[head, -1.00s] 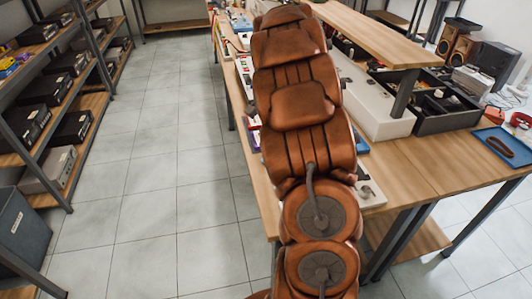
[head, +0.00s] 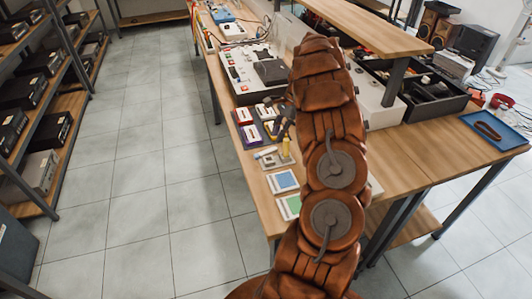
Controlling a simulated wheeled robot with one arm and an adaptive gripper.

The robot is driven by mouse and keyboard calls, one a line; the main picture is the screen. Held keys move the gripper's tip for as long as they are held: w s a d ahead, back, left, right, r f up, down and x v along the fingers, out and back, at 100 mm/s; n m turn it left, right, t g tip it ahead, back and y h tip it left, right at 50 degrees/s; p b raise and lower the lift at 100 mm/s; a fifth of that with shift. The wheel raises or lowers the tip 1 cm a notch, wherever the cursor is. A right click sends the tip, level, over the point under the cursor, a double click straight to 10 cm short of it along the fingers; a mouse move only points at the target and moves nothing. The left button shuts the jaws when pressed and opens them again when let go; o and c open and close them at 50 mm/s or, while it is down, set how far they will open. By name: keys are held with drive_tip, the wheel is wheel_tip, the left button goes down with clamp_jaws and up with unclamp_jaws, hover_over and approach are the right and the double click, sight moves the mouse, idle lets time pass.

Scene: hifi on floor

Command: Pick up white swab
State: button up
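I cannot make out a white swab for certain. A small pale, tube-like item (head: 266,153) lies on the workbench near its left edge, too small to identify. My brown arm rises through the middle of the head view and covers part of the bench.
The wooden workbench (head: 262,205) holds red and purple boxes (head: 246,126), blue and green pads (head: 284,181), a white panel device (head: 240,78), a dark bin (head: 425,92) and a blue tray (head: 494,132). A shelf rack stands left. The tiled floor between is clear.

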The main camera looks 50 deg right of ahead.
sight(273, 149)
drive_tip(key=shift+d+p+x, duration=0.15)
drive_tip(key=shift+p+x, duration=0.5)
drive_tip(key=shift+x, duration=0.8)
drive_tip(key=shift+d+p+x, duration=0.15)
drive_tip(key=shift+p+x, duration=0.5)
drive_tip(key=shift+x, duration=0.8)
drive_tip(key=shift+f, duration=0.15)
drive_tip(key=shift+s, duration=0.1)
clamp_jaws()
